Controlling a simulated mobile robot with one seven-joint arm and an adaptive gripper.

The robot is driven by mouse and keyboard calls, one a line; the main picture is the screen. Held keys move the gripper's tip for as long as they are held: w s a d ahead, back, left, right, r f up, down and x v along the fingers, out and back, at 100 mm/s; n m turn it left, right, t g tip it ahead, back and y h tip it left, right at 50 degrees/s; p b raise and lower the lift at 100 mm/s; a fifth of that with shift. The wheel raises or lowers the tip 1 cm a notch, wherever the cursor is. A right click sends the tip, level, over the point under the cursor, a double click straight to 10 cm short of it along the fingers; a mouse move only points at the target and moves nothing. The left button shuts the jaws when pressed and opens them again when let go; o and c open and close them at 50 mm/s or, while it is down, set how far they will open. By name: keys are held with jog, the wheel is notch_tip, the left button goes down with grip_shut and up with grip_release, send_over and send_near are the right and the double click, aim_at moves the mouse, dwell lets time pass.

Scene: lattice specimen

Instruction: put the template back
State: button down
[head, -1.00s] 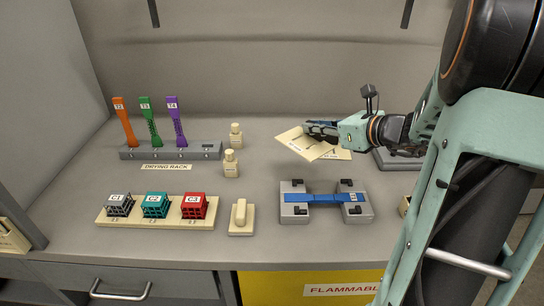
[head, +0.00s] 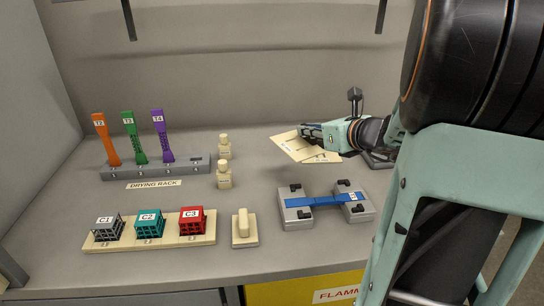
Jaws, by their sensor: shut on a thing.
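The template, a thin cream sheet (head: 288,146), is in the jaws of my gripper (head: 308,132) at the back of the bench, right of centre. My gripper comes in from the right and is shut on the sheet. A second cream piece with dark marks (head: 326,158) shows just below and right of it. The held sheet overlaps this piece in the picture. I cannot tell whether they touch.
A grey fixture (head: 296,212) holding a blue specimen (head: 325,200) stands in front. The drying rack (head: 190,166) with orange, green and purple specimens is at left.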

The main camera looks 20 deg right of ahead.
aim_at(294, 131)
jog(key=x, duration=0.6)
jog(key=f+b+x, duration=0.1)
jog(key=x, duration=0.2)
jog(key=shift+f, duration=0.1)
jog(key=w+f, duration=0.2)
jog(key=w+f+b, duration=0.1)
jog(key=f, duration=0.1)
jog(key=shift+w+a, duration=0.25)
jog(key=shift+w+a+f, duration=0.1)
jog(key=shift+w+f, duration=0.25)
jog(key=shift+f, duration=0.1)
jog(key=shift+w+f+b, duration=0.1)
jog(key=shift+f+b, duration=0.45)
jog(key=shift+f, duration=1)
jog(key=shift+f, duration=0.2)
jog(key=c, duration=2)
grip_release()
jog(key=shift+o, duration=0.2)
